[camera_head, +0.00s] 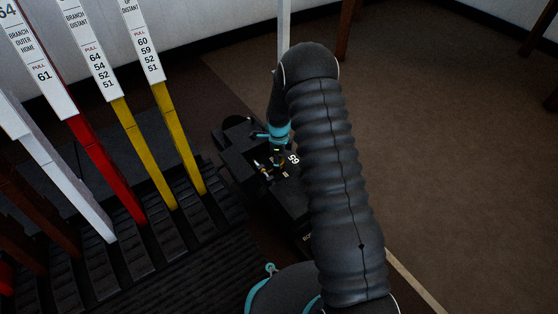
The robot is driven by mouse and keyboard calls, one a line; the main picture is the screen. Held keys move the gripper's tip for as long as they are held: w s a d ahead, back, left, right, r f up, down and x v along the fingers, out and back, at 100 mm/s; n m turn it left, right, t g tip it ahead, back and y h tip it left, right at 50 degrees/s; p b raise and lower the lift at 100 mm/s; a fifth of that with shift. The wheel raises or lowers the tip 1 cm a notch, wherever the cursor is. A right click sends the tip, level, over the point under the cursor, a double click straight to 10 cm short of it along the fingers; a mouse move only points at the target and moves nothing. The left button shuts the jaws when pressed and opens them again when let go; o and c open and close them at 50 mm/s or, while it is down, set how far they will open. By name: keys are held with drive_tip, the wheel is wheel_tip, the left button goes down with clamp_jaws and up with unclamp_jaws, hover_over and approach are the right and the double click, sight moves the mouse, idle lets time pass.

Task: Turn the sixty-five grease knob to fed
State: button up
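A black box-like unit (245,160) sits at the right end of the lever frame, mostly behind my arm. A white number on it (293,159) reads like 59, or 65 seen upside down. A small brass-coloured part (264,171) beside the number may be the grease knob; its position is too small to read. My gripper (271,167) points down at this spot, below the teal ring of my wrist. The fingers are dark against the dark unit, so their opening and any contact with the knob cannot be told.
To the left stand tall levers: a white one (60,185), a red one (108,170) and two yellow ones (148,155), (180,140). They rise from a black ribbed base (190,265). A white post (284,25) stands behind my arm. Brown floor (450,150) at right is open.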

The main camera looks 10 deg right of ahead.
wheel_tip(320, 180, up, 12)
idle(0.7)
idle(0.4)
